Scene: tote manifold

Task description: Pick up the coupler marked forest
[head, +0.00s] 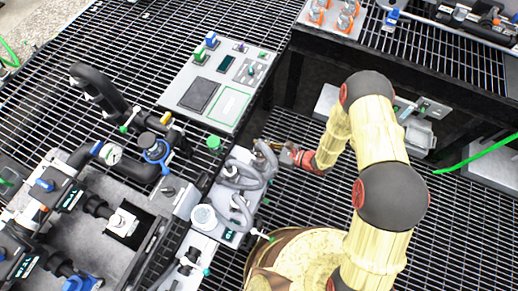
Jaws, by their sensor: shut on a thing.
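My gripper (266,148) is low beside the grey hoses, near the front right corner of the light grey panel. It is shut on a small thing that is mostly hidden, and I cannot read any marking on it. A green capped part (214,142) stands to the left of my gripper, apart from it. Another green part (199,56) stands on the panel's far left edge next to a blue one (211,40). No forest label is readable in this view, so I cannot tell which part carries it.
The light grey panel (171,102) has dark squares and a green-outlined rectangle. Grey looped hoses (240,180) lie just left of my gripper. Black pipes and valves (95,90) crowd the left. A dark bench (440,75) stands behind my arm. Open grating (315,205) lies below.

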